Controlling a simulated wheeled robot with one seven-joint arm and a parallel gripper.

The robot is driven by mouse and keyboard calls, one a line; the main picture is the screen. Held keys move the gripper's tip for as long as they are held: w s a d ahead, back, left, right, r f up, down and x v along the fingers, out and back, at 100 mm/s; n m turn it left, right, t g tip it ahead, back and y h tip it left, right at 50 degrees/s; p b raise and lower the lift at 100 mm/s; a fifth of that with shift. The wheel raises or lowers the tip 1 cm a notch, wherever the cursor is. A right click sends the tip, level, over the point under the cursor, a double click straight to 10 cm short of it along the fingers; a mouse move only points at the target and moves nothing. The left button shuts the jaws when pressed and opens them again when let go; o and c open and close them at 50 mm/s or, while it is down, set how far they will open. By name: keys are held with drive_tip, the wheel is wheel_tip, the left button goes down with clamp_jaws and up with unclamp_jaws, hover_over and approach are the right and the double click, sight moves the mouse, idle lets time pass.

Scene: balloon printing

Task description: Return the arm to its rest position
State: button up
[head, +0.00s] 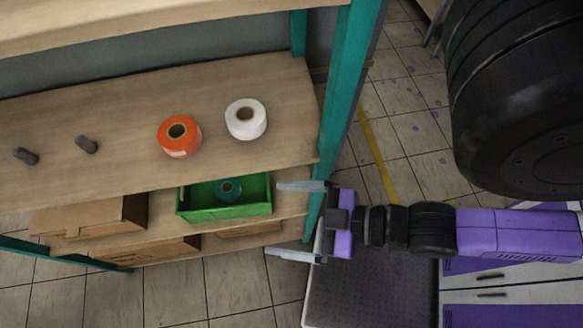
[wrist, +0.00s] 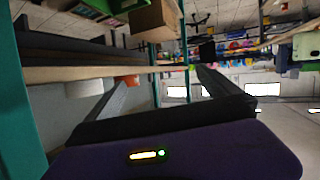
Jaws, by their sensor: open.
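My gripper (head: 274,219) is open, its two pale fingers apart with nothing held between them. It points left at the right end of the shelf unit, just right of the green crate (head: 194,211) in the head view. Whether a finger touches the shelf or crate I cannot tell. My arm stretches horizontally from the right edge of the head view.
An orange roll (head: 180,148) and a white roll (head: 246,131) stand on the upper shelf (head: 100,105), beside two dark pegs. The green crate holds a teal roll (head: 228,197). Cardboard boxes (head: 95,216) sit lower. A teal post (head: 345,105) stands close to the gripper. Tiled floor lies right.

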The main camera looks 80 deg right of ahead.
drive_tip(key=shift+s+d+r+m+t+b, duration=0.25)
drive_tip(key=shift+r+m+b, duration=0.1)
drive_tip(key=shift+r+b, duration=0.15)
drive_tip(key=shift+s+d+r+m+t+b, duration=0.15)
drive_tip(key=shift+d+r+m+b, duration=0.15)
drive_tip(key=shift+r+b, duration=0.2)
